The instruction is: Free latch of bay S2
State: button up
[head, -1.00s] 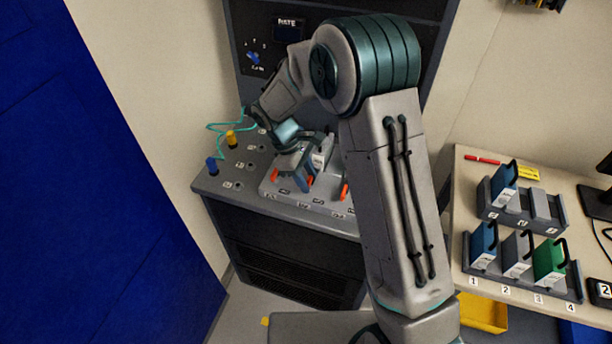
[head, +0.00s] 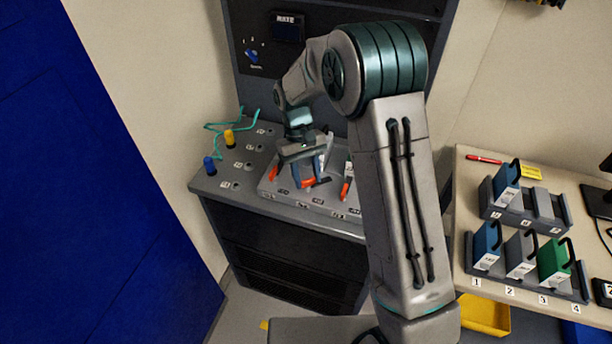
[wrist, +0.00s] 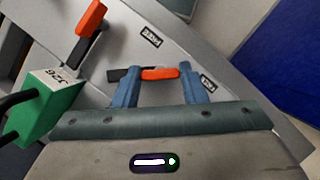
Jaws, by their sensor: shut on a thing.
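My gripper (head: 306,180) is over the bay block on the grey bench, its blue fingers pointing down. In the wrist view my gripper (wrist: 161,84) has its two fingers on either side of an orange latch handle (wrist: 158,73) and is shut on it. This middle latch (head: 308,184) lies crosswise, at an angle to its neighbours. A second orange latch (wrist: 90,18) is at the upper left of the wrist view, beside a green module (wrist: 55,90). In the head view other orange latches stand left (head: 273,174) and right (head: 346,190). The bay labels are too small to read surely.
Blue (head: 209,165) and yellow (head: 229,137) plugs with a teal cable stand left on the bench. A side table at right carries racks with blue (head: 486,244), grey (head: 520,254) and green (head: 552,262) modules. A dark panel rises behind the bench.

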jog(key=m+y, duration=0.1)
jog(key=m, duration=0.3)
jog(key=shift+d+m+y+b, duration=0.15)
jog(key=shift+m+y+b, duration=0.15)
jog(key=shift+y+b, duration=0.1)
jog(key=shift+m+y, duration=0.6)
jog(key=shift+m, duration=1.3)
jog(key=o, duration=1)
jog(key=b+v, duration=0.1)
jog(key=v, duration=1.3)
jog(key=shift+d+b, duration=0.25)
jog(key=shift+b, duration=0.15)
